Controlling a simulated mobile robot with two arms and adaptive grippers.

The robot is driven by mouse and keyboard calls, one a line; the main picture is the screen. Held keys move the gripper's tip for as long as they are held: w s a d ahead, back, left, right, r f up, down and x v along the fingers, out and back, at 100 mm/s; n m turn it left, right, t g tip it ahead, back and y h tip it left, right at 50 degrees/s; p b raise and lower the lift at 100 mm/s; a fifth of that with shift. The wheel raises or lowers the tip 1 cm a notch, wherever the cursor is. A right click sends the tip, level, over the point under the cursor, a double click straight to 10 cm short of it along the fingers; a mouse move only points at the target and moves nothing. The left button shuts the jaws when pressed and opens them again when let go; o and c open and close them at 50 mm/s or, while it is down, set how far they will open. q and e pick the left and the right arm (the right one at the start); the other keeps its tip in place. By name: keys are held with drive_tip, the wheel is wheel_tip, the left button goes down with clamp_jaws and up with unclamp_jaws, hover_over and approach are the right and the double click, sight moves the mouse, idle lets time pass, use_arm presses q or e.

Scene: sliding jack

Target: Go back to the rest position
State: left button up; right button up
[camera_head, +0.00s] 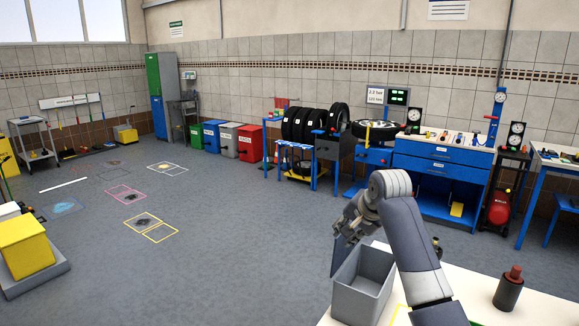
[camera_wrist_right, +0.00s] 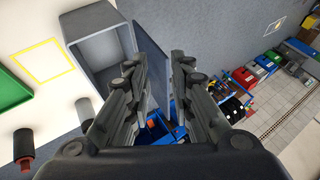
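My right arm reaches in from the bottom right of the head view. Its gripper (camera_head: 343,245) hangs beside and just above the far left of a grey bin (camera_head: 345,300). The bin (camera_wrist_right: 88,25) is upper left there and looks empty where visible. My left gripper is not in view.
The bin stands on a white table (camera_head: 470,285) near its edge. A dark bottle with a red cap (camera_head: 508,290) stands at the right. A green tray (camera_wrist_right: 12,88) lies on the table. A blue workbench (camera_head: 440,170) is further back. The floor at left centre is open.

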drive_tip(key=s+d+f+n+g, duration=0.2)
drive_tip(key=s+f+n, duration=0.2)
drive_tip(key=s+f, duration=1.65)
drive_tip(key=s+d+f+n+g+h, duration=0.1)
drive_tip(key=s+d+f+n, duration=0.15)
drive_tip(key=s, duration=1.15)
drive_tip(key=s+d+f+n+g+h, duration=0.1)
drive_tip(key=s+f+n, duration=0.25)
drive_tip(key=s, duration=1.15)
wheel_tip(320, 180, down, 30)
drive_tip(key=s+g+b, duration=0.1)
drive_tip(key=s+b, duration=0.1)
drive_tip(key=b, duration=0.1)
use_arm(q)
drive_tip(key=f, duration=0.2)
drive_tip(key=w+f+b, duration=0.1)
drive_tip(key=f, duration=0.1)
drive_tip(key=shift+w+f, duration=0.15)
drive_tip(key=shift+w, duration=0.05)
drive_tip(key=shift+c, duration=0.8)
use_arm(e)
drive_tip(key=s+d+f+g, duration=0.1)
drive_tip(key=s+d+f, duration=0.1)
drive_tip(key=s+f, duration=1.5)
drive_tip(key=shift+d, duration=0.35)
